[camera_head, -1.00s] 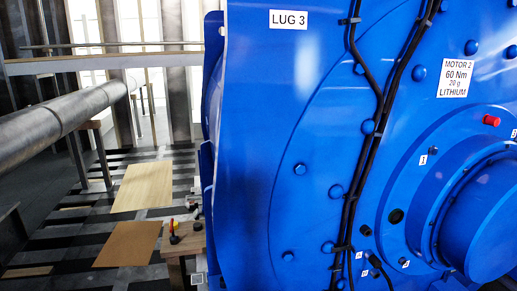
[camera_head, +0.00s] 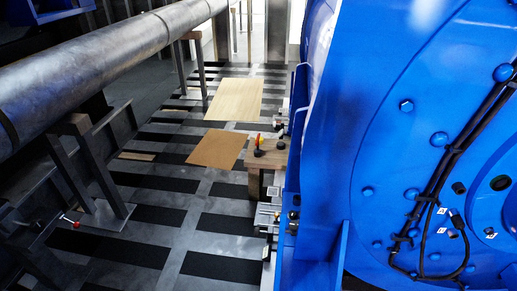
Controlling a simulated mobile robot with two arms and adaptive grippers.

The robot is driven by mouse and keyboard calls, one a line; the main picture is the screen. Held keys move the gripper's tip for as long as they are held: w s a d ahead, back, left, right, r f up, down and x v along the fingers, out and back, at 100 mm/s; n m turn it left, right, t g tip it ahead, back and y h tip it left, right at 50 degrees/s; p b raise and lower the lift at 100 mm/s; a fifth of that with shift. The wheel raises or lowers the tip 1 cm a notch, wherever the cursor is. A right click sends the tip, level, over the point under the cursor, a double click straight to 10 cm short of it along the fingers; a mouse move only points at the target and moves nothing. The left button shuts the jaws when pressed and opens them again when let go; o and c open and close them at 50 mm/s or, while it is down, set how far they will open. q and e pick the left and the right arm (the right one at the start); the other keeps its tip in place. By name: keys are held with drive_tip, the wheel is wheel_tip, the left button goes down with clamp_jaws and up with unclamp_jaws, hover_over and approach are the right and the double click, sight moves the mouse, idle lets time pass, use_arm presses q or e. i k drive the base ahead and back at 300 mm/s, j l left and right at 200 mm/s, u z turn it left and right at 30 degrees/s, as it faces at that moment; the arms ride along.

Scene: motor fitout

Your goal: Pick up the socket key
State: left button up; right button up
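I cannot make out a socket key for certain. A small wooden stand (camera_head: 262,161) beside the blue motor carries a small yellow-and-red item (camera_head: 258,140) and a black item (camera_head: 281,145), both too small to identify. At the lower left, a small red-tipped item (camera_head: 68,219) shows by the dark metal frame; I cannot tell what it is. Neither of my grippers is in view.
The large blue motor (camera_head: 400,120) fills the right side. A thick grey pipe (camera_head: 110,57) on metal supports runs along the left. Between them is a striped floor (camera_head: 195,225) with a brown board (camera_head: 217,149) and a pale board (camera_head: 235,98). Small metal parts line the motor's base.

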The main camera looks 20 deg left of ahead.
sight(257, 152)
drive_tip(key=k+z, duration=0.35)
drive_tip(key=k+l+z, duration=0.15)
drive_tip(key=k+z, duration=0.25)
drive_tip(key=i+j+z, duration=0.1)
drive_tip(key=j, duration=0.25)
drive_tip(key=i+j+z, duration=0.1)
drive_tip(key=j, duration=0.3)
drive_tip(key=i+j+z, duration=0.1)
drive_tip(key=j, duration=0.25)
drive_tip(key=i+j+z, duration=0.15)
drive_tip(key=j, duration=0.25)
drive_tip(key=i+j+z, duration=0.1)
drive_tip(key=j, duration=0.3)
drive_tip(key=i, duration=0.05)
